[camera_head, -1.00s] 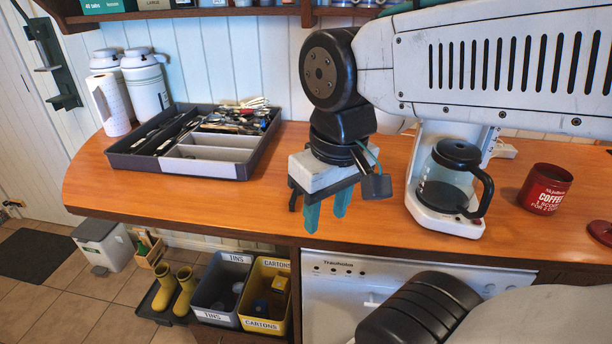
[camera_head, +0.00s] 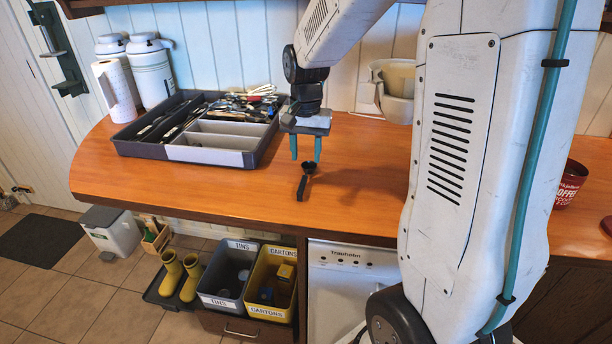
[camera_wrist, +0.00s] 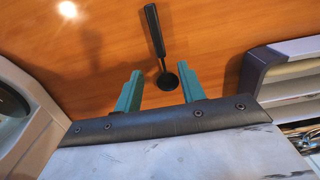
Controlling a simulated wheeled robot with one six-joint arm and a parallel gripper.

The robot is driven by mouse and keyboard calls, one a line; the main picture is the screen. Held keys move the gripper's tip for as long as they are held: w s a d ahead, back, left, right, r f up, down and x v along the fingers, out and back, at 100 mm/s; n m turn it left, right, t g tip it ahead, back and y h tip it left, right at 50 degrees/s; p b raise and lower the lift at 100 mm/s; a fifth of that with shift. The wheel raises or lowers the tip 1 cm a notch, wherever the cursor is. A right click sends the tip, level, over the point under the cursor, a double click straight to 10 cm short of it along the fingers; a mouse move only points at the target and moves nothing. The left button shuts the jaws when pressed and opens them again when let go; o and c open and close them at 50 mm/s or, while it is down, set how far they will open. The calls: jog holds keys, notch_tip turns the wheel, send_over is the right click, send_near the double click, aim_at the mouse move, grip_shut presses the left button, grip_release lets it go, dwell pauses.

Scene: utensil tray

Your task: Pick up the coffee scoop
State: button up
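The black coffee scoop (camera_head: 305,178) lies on the wooden counter in the head view, its bowl toward the back and its handle toward the front edge. In the wrist view the scoop (camera_wrist: 157,40) shows its round bowl close to the space between the fingertips, with the handle pointing away. My gripper (camera_head: 305,158) is above the counter near the bowl end of the scoop. Its two teal fingers are apart with nothing held between them; they also show in the wrist view (camera_wrist: 158,90).
A grey utensil tray (camera_head: 215,157) with several utensils stands left of my gripper. Two white canisters (camera_head: 150,70) and a paper roll (camera_head: 115,90) stand behind it. A red mug (camera_head: 569,184) is at the right. The counter (camera_head: 220,193) in front of the tray is clear.

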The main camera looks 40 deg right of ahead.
aim_at(305, 176)
jog(key=f, duration=0.7)
jog(key=shift+a, duration=0.2)
grip_shut()
